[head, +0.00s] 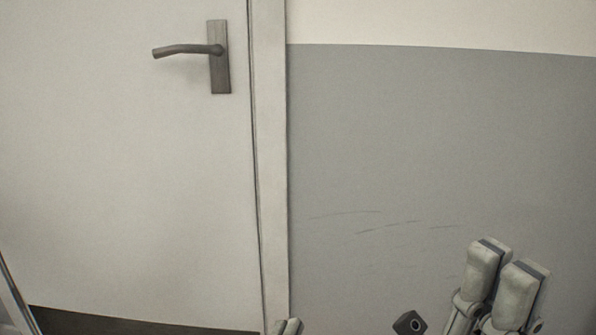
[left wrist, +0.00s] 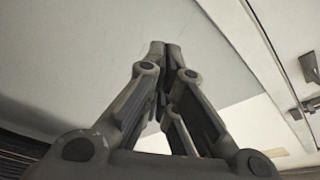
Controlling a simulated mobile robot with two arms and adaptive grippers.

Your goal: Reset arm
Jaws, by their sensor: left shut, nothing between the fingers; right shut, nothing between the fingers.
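My left gripper (head: 288,326) shows only its fingertips at the bottom edge of the head view, in front of the foot of the door frame. In the left wrist view its fingers (left wrist: 165,48) meet at the tips, shut and empty. My right gripper (head: 507,264) is at the lower right of the head view, pointing up in front of the grey wall. It is shut with nothing between its fingers. The rest of both arms is mostly out of view.
A closed pale door (head: 120,170) with a dark lever handle (head: 190,50) fills the left. Its pale frame (head: 270,160) borders a scuffed grey wall panel (head: 400,140). A thin metallic edge (head: 14,295) shows at the lower left. No loose objects are in view.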

